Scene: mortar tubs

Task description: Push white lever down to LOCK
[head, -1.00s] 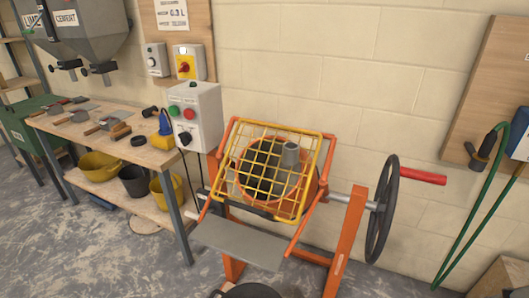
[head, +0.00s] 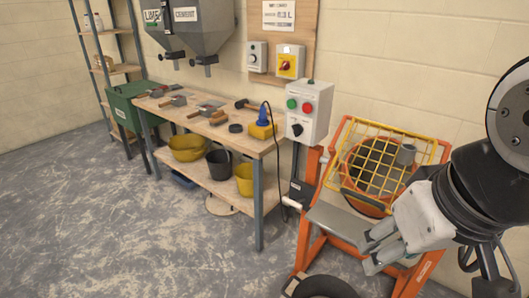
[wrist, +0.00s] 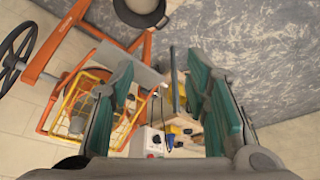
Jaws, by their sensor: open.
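A short white bar (head: 292,203), which looks like the white lever, sticks out at the left side of the orange mixer frame (head: 309,225), below the control box. No LOCK marking is readable. My gripper (head: 371,250) is open and empty, in front of the mixer and to the right of the white bar, apart from it. In the wrist view my gripper (wrist: 170,88) shows its two teal-padded fingers spread wide with nothing held between them. I cannot make out the white bar clearly there.
A yellow grid guard (head: 385,155) covers the mixer drum, and a grey chute (head: 338,221) juts forward. A control box (head: 309,112) hangs on the left. A workbench (head: 262,146) with tools stands further left. A black tub (head: 318,287) is on the floor. Floor at front left is clear.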

